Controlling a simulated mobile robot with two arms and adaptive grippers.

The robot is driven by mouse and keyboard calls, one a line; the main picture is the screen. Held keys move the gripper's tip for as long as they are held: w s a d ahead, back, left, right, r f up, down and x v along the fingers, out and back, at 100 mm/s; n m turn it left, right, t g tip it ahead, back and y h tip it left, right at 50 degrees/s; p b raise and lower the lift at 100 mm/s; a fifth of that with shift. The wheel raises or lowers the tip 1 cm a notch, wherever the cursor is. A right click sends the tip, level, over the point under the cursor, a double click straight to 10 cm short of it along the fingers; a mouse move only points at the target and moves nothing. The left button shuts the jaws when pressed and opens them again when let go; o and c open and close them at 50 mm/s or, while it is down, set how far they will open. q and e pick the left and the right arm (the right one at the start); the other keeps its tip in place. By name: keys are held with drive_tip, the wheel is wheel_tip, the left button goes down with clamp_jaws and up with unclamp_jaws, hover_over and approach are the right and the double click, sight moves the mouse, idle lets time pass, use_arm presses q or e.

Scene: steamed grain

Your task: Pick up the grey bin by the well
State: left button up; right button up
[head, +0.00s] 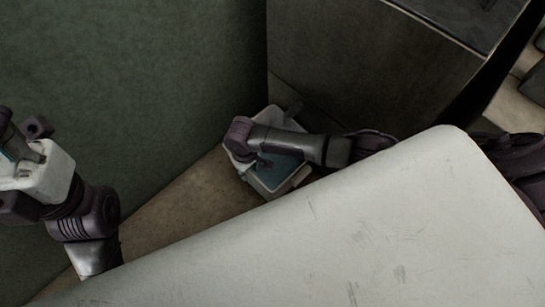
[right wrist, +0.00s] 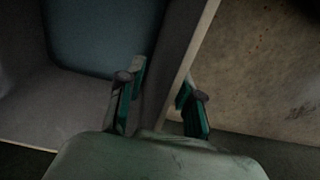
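The grey bin (head: 280,173) stands on the brown floor in the head view, in the corner between the green wall and a dark box-like block. Its inside looks blue-grey. My right arm reaches across its top and hides part of it. In the right wrist view, the bin's wall (right wrist: 172,72) runs up between the two fingers of my right gripper (right wrist: 160,103). One finger is on the inner side, the other on the outer side. The fingers stand apart, astride the rim. My left gripper (head: 22,155) is at the far left of the head view, away from the bin, its fingers unclear.
The dark block (head: 390,65) stands close behind and right of the bin. The green wall (head: 130,80) fills the left. A large pale scuffed surface (head: 340,230) covers the foreground and hides the floor there. A strip of bare floor (head: 180,200) lies left of the bin.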

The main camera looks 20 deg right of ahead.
wheel_tip(320, 180, down, 2)
drive_tip(key=shift+f+b, duration=0.25)
drive_tip(key=shift+b, duration=0.3)
clamp_jaws()
drive_tip(key=shift+w+a+r, duration=0.1)
drive_tip(key=shift+r, duration=0.1)
